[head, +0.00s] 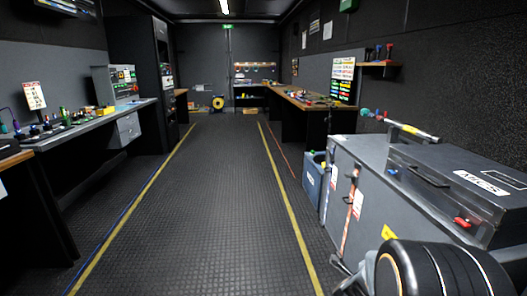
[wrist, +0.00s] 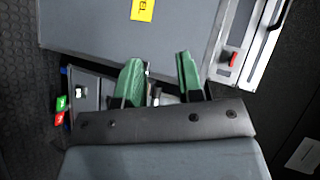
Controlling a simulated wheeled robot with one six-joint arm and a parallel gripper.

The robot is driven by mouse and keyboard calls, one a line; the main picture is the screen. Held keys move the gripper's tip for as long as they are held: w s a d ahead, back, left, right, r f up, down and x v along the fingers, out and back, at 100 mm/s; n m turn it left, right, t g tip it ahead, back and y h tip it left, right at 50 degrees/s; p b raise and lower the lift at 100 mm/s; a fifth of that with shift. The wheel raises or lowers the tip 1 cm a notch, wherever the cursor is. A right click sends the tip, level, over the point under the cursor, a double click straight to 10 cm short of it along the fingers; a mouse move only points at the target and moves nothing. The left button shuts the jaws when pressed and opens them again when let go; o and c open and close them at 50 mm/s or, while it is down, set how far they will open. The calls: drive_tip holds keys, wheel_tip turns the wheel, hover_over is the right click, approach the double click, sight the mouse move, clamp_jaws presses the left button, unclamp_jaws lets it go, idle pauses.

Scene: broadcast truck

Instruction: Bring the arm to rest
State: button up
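My gripper (wrist: 160,78) shows in the wrist view with its two green fingers spread apart. No object appears held between them. The fingers point toward a large grey case (wrist: 130,28) with a yellow label. Small metallic parts show beneath and between the fingers, too small to name. In the head view, my dark arm link with an orange ring (head: 440,272) is at the lower right, in front of the grey case (head: 345,160). The gripper itself cannot be made out in the head view.
The ribbed floor aisle (head: 195,200) between the yellow lines is clear. A workbench (head: 85,127) with small items runs along the left, and a wooden bench (head: 285,95) stands at the far right. A blue-grey bin (head: 312,182) stands beside the case.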

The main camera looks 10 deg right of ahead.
drive_tip(key=w+a+r+n+t+y+p, duration=0.1)
drive_tip(key=a+r+n+y+p, duration=0.9)
drive_tip(key=a+r+n+p, duration=0.8)
drive_tip(key=s+a+r+n+g+p, duration=0.2)
drive_tip(key=s+r+n, duration=0.2)
drive_tip(key=s+r, duration=0.2)
drive_tip(key=s+a+r+n+g+y+p, duration=0.1)
drive_tip(key=s+a+r+n+g+p, duration=0.1)
drive_tip(key=s+r+n, duration=0.3)
wheel_tip(320, 180, up, 4)
drive_tip(key=shift+s+a+f+g+y, duration=0.15)
drive_tip(key=shift+s+g+y, duration=0.15)
drive_tip(key=shift+s+g, duration=0.35)
